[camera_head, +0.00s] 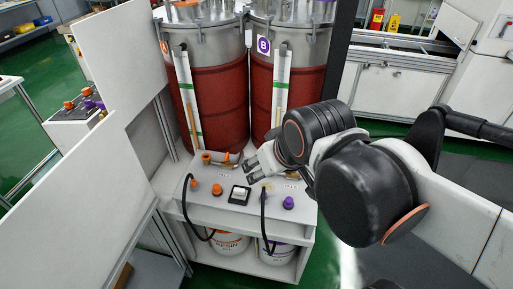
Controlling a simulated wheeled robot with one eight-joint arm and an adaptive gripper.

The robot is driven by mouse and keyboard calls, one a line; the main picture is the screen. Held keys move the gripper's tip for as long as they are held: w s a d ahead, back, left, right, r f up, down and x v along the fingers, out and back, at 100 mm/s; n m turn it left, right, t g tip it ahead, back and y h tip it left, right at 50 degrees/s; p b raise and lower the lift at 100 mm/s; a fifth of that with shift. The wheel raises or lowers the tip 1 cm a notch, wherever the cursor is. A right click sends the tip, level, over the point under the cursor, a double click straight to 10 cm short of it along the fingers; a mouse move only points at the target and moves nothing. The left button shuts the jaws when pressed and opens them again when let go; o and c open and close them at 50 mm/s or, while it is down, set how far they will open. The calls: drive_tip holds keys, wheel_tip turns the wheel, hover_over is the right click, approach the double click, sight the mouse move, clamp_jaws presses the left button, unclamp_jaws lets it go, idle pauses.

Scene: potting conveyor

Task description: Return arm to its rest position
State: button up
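My arm reaches in from the right side of the head view. My gripper (251,169) is at its end, low over the white dosing bench (225,212), pointing left. Its grey fingertips look apart, with nothing visible between them. The gripper is close to an orange-handled fitting (207,157) and a small black-and-white box (239,195) on the bench top. I cannot tell whether it touches anything. My forearm and wrist hide the bench's right rear part.
Two red-filled drums (218,105) stand behind the bench. An orange knob (217,189) and a purple knob (288,203) stick up from its top, with black hoses (187,205) beside them. White buckets (228,243) sit below. White panels (105,55) stand left. Green floor (35,125) lies open further left.

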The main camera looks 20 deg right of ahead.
drive_tip(key=shift+s+m, duration=0.3)
drive_tip(key=shift+s, duration=0.25)
drive_tip(key=shift+f, duration=0.1)
wheel_tip(320, 180, down, 3)
drive_tip(key=b, duration=0.3)
idle(0.7)
